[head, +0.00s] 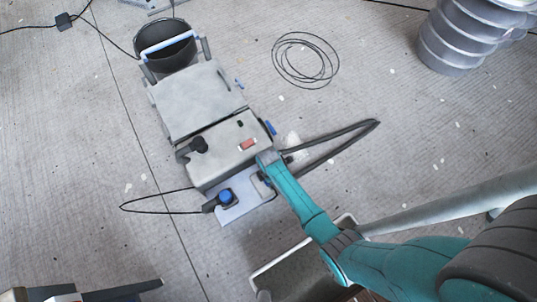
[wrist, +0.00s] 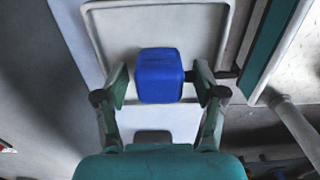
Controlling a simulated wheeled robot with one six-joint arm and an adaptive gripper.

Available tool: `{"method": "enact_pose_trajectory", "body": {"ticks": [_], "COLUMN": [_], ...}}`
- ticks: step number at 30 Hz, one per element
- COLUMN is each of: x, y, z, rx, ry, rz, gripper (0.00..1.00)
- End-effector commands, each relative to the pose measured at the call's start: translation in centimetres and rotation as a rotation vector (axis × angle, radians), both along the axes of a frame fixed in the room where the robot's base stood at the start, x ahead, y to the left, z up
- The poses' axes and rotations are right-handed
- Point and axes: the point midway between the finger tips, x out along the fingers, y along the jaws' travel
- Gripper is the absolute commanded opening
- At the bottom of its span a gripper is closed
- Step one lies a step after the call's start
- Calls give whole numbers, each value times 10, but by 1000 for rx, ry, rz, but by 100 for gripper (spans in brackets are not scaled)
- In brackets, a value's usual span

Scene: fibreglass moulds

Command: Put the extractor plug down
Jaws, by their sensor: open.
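The plug shows in the wrist view as a blue block (wrist: 160,75) with a short dark part at its right side. In the head view a blue-capped plug (head: 225,197) with a black body and cable sits on a pale plate (head: 248,208) at the near end of the grey machine. My gripper (head: 263,186) is just right of it in the head view. In the wrist view my gripper (wrist: 160,82) is open, its two fingers on either side of the blue block with gaps between. Whether the block rests on the surface behind it cannot be told.
The grey machine (head: 212,135) carries a black bucket (head: 168,50) at its far end. A dark hose loop (head: 345,132) lies right of it. A cable coil (head: 305,60) and a ribbed grey duct (head: 462,40) are farther off. Open concrete floor lies on the left.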

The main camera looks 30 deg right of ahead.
Motion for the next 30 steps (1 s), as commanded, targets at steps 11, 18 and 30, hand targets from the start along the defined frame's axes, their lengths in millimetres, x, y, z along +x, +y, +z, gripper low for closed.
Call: {"method": "enact_pose_trajectory", "body": {"ticks": [11,18,30], "x": [1,1,0], "y": [0,0,0], "z": [64,101,115], "rx": [0,0,0], "ry": [-4,-4,-1], "rz": [0,0,0], "gripper": [70,70,70]}}
